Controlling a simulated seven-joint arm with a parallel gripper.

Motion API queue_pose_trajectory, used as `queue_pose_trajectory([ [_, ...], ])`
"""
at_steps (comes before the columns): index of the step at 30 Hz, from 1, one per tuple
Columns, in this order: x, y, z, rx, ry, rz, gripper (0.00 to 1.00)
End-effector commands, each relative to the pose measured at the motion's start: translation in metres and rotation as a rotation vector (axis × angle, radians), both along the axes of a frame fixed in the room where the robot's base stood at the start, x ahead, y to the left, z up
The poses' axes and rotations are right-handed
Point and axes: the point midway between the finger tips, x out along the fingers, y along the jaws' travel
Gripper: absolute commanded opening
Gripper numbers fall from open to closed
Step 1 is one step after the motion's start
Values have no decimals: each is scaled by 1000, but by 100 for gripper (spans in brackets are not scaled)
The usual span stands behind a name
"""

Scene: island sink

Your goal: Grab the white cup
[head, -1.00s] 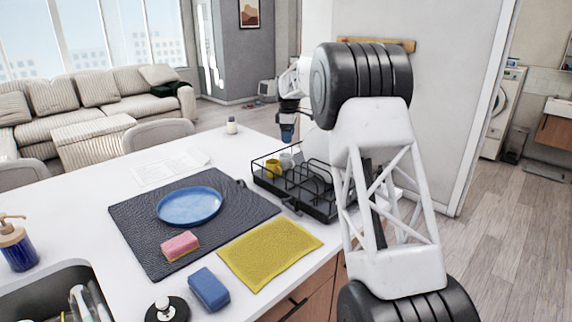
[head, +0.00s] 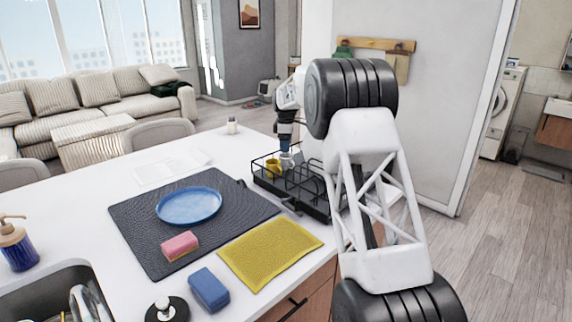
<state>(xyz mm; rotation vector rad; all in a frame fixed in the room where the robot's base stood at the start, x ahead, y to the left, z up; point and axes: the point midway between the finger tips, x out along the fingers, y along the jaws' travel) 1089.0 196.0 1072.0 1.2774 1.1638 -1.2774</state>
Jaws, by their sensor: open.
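The white cup (head: 287,161) stands in the black dish rack (head: 318,207), just right of a yellow cup (head: 272,168). My gripper (head: 285,149) points down right at the white cup's top, and its tip overlaps the cup in the picture. The gripper is open. The fingertips are small here, and I cannot tell whether they touch the cup or straddle its rim. Part of the white cup is hidden by the gripper and the rack wires.
The rack's wires surround the cups. A dark mat (head: 150,230) with a blue plate (head: 188,205) and a pink sponge (head: 180,246) lies to the left. A yellow cloth (head: 270,252) and blue sponge (head: 208,289) lie in front. A wall stands behind the rack.

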Motion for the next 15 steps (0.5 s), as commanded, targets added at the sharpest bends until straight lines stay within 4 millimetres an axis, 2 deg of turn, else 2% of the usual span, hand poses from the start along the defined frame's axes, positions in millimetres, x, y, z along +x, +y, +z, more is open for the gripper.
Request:
queue_pose_trajectory([
  [15, -1, 0, -9, 0, 1, 0, 69],
])
